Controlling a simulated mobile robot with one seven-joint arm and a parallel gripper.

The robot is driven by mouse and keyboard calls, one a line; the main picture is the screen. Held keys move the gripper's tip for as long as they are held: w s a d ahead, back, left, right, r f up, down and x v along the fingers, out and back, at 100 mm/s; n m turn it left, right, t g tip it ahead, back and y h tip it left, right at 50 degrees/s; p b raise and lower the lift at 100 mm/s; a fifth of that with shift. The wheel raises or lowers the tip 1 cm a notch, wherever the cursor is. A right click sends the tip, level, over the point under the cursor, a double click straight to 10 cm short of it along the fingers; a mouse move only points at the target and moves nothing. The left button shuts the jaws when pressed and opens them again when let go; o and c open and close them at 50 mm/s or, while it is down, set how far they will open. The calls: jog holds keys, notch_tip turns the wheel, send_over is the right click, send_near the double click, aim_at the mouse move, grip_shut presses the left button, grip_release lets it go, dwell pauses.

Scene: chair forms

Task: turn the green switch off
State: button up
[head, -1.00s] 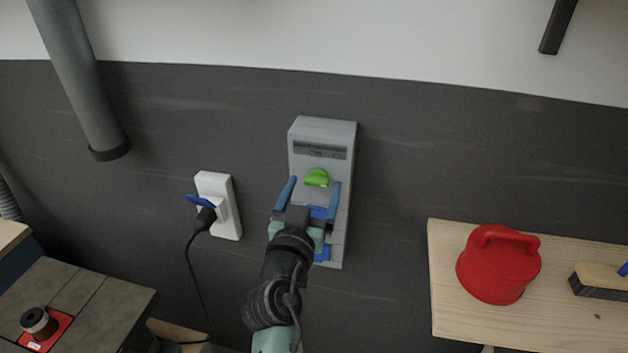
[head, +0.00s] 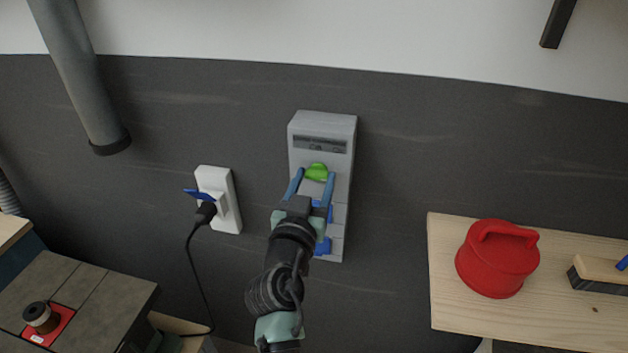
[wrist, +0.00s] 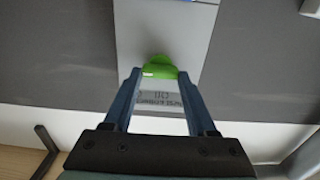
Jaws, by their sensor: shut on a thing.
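The green switch (head: 316,172) is a rounded knob on the front of a grey wall box (head: 322,122), below its dark label strip. My gripper (head: 316,175) reaches up to it from below, with its two blue fingers on either side of the knob. In the wrist view the green switch (wrist: 160,68) sits between the fingertips (wrist: 160,74), and the gripper is shut on it. The fingers cover part of the knob's sides. The label print beyond it is too small to read surely.
Blue parts (head: 323,245) show lower on the grey box, partly behind my gripper. A white socket (head: 228,212) with a black plug and cord is at its left. A red lidded pot (head: 497,262) stands on a wooden shelf (head: 450,300) at right.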

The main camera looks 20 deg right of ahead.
jog(key=shift+n, duration=0.3)
jog(key=n+b, duration=0.1)
jog(key=n, duration=0.2)
jog(key=shift+f, duration=0.1)
jog(key=n, duration=0.5)
jog(key=shift+w+a, duration=0.1)
jog(key=shift+a, duration=0.05)
jog(key=n, duration=0.5)
jog(key=shift+p, duration=0.35)
jog(key=shift+f+n+p, duration=0.2)
jog(key=shift+n+p, duration=0.35)
jog(key=shift+n, duration=1.55)
jog(key=o, duration=1.4)
jog(key=shift+c, duration=0.2)
